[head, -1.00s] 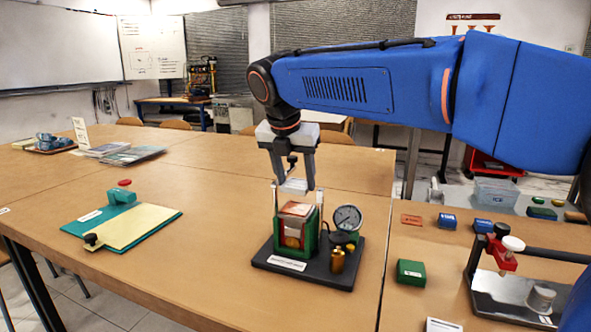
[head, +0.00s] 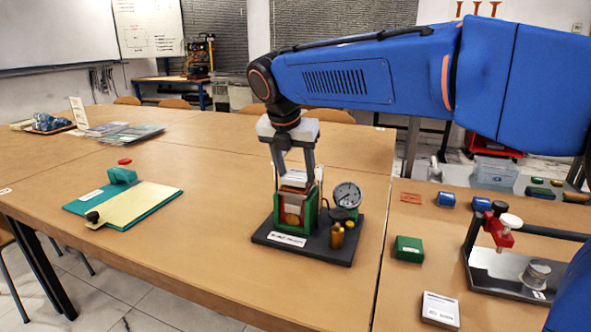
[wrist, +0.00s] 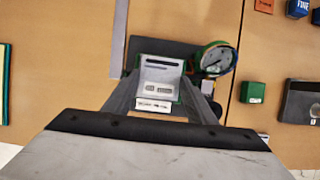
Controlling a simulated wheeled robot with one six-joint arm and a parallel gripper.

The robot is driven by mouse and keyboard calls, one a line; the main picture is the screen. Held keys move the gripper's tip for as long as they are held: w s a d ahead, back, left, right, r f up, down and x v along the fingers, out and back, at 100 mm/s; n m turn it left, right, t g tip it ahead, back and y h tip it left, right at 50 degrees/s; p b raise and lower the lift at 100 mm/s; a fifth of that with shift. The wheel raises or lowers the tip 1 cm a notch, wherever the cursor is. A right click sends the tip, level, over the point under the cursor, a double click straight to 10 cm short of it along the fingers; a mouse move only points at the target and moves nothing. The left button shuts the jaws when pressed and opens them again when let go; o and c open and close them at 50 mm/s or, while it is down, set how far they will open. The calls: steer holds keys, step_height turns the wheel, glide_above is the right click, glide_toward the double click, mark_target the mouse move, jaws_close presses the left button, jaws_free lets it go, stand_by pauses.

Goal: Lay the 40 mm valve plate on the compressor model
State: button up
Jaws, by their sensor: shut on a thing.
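The compressor model (head: 309,221) is a green housing with a reddish front on a dark base plate, with upright pins at its top. My gripper (head: 296,180) is right over it, pointing down, shut on a pale flat plate, the valve plate (head: 295,177). The plate is level, just at the top of the housing between the pins; I cannot tell whether it touches the stack below. In the wrist view the plate (wrist: 161,72) shows slots and sits between the fingers, covering most of the model.
A dial gauge (head: 346,195) and a brass fitting (head: 337,235) stand beside the housing. A teal board (head: 121,207) lies left. On the right table are a green block (head: 409,249), a white box (head: 440,309) and a metal fixture (head: 510,272).

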steer(key=shift+f, duration=0.55)
